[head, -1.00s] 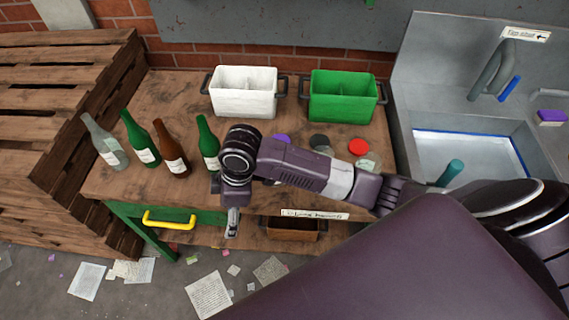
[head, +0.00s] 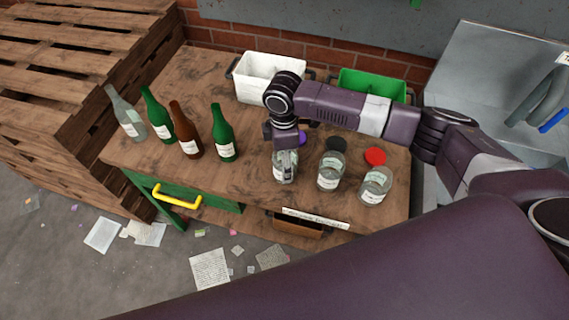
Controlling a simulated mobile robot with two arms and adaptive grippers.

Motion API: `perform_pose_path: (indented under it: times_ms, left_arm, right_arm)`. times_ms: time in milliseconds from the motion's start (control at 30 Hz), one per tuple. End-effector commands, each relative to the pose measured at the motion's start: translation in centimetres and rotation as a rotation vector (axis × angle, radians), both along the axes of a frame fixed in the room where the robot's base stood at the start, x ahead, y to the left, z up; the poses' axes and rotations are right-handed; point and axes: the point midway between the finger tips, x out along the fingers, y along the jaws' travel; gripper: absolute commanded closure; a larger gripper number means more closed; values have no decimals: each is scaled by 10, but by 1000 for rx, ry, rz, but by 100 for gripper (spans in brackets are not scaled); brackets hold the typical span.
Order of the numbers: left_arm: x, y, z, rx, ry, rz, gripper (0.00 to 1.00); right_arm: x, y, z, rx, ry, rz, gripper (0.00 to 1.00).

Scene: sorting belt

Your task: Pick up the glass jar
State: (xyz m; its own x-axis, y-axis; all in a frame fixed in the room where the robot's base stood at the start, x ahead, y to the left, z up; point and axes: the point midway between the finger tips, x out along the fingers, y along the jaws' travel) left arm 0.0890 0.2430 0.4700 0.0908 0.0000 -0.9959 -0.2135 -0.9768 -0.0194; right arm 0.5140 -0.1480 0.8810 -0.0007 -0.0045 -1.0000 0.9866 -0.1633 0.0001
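Three clear glass jars with white labels stand in a row on the wooden table. They are the left jar (head: 284,179), the middle jar (head: 330,176) and the right jar (head: 374,188). My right gripper (head: 287,161) points down at the left jar, and its fingers overlap the jar's upper part in the picture. I cannot tell whether the fingers are around the jar, touching it, or closed. The gripper hides part of that jar's top. My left gripper is not in view.
Purple (head: 302,138), black (head: 335,143) and red (head: 375,156) lids lie behind the jars. Several bottles, including a brown bottle (head: 186,132), stand to the left. A white bin (head: 262,91) and a green bin (head: 372,84) stand at the back. Bare table (head: 170,185) lies front left.

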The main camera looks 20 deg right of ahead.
Motion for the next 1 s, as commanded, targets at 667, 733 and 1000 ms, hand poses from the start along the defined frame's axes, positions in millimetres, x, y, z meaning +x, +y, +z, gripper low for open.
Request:
perform_pose_path:
  times_ms: [667,733,1000]
  left_arm:
    - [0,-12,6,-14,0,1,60]
    - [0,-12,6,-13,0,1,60]
    - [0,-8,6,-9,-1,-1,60]
  right_arm:
    - [0,0,-22,0,-1,-1,56]
    - [0,0,-22,0,-1,-1,63]
    - [0,0,-21,0,-2,-1,80]
